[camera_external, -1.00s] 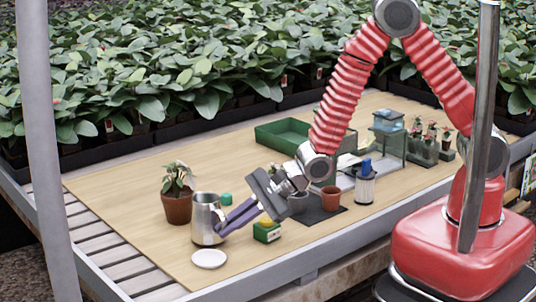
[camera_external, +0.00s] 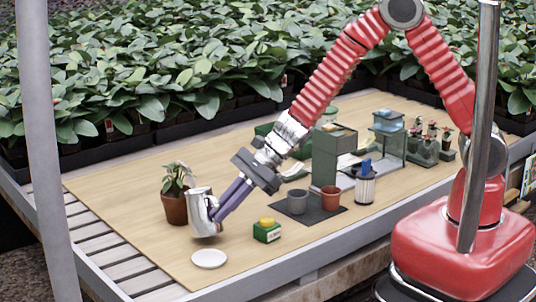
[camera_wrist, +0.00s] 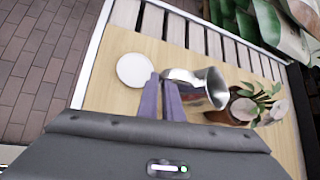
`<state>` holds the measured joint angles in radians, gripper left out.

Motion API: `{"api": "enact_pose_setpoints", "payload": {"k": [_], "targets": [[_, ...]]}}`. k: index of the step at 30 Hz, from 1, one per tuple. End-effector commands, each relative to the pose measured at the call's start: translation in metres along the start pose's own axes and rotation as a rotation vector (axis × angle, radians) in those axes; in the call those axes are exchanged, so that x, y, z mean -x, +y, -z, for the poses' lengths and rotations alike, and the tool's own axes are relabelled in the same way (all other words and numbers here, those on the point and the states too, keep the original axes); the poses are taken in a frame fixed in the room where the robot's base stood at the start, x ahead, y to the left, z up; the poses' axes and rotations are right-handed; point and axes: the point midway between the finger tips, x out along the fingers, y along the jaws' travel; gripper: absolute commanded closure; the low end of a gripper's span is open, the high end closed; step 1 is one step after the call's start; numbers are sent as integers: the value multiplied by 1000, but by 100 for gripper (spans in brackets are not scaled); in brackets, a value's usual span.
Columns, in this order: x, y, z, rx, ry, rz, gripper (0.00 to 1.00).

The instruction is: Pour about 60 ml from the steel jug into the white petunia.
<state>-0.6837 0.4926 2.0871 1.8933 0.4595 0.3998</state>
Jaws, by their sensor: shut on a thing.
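The steel jug (camera_external: 202,214) is tilted, its mouth leaning left toward the white petunia. My gripper (camera_external: 221,210) is shut on the jug's right side with its purple fingers. The white petunia (camera_external: 178,178) stands in a terracotta pot (camera_external: 174,209) just behind and left of the jug. In the wrist view the jug (camera_wrist: 186,82) has its open mouth facing the petunia's pot (camera_wrist: 241,112), close to its rim. The petunia's pale blooms (camera_wrist: 280,108) show at the right there. I see no water stream, and the jug's contents are hidden.
A white saucer (camera_external: 209,259) lies in front of the jug. A green and yellow box (camera_external: 266,232) sits to its right. A grey pot (camera_external: 297,201) and a terracotta pot (camera_external: 330,199) stand on a dark mat. The table left of the petunia is clear.

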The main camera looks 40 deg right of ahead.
Motion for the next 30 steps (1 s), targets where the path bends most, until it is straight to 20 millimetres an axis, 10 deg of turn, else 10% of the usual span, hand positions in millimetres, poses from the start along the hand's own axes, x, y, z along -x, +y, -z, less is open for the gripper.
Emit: {"api": "enact_pose_setpoints", "payload": {"k": [30], "targets": [[49, -83, -46, -459, -18, -476, 100]]}}
